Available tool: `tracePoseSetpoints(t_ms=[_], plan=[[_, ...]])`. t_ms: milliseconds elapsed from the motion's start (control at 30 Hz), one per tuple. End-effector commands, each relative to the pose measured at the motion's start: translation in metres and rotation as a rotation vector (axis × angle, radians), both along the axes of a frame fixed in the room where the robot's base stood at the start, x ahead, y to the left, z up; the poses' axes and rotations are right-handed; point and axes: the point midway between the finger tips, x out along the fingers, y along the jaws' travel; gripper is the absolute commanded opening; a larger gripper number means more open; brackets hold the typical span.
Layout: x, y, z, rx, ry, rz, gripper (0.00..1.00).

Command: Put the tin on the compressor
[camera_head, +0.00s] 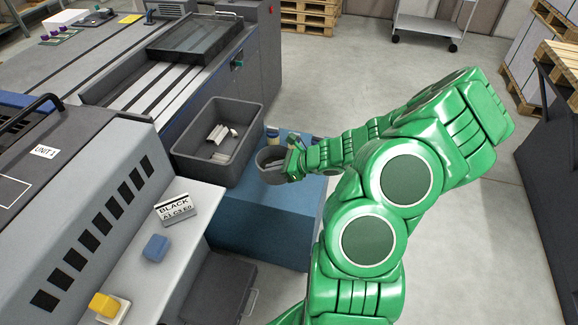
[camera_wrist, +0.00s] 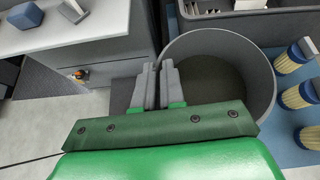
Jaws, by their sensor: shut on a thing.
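The tin (camera_head: 271,172) is a grey, round, open-topped pot. It also shows in the wrist view (camera_wrist: 258,80), where its inside is dark and looks empty. My gripper (camera_head: 291,160) is shut on the tin's wall; in the wrist view its grey fingers (camera_wrist: 158,75) pinch the left side of the rim. The blue box (camera_head: 265,220), apparently the compressor, is below the tin in the head view. The tin is over or at its top; I cannot tell whether they touch. My arm hides the box's right part.
A dark grey bin (camera_head: 180,150) with pale pieces stands beside the tin. Several yellow-bristled brushes (camera_wrist: 298,95) are close to its right in the wrist view.

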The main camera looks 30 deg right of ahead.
Motion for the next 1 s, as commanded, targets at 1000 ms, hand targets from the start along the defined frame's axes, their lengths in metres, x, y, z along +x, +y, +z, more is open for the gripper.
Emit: tracePoseSetpoints(t_ms=[1000], plan=[[-0.002, -0.022, -0.057, -0.010, 0.000, 0.074, 0.00]])
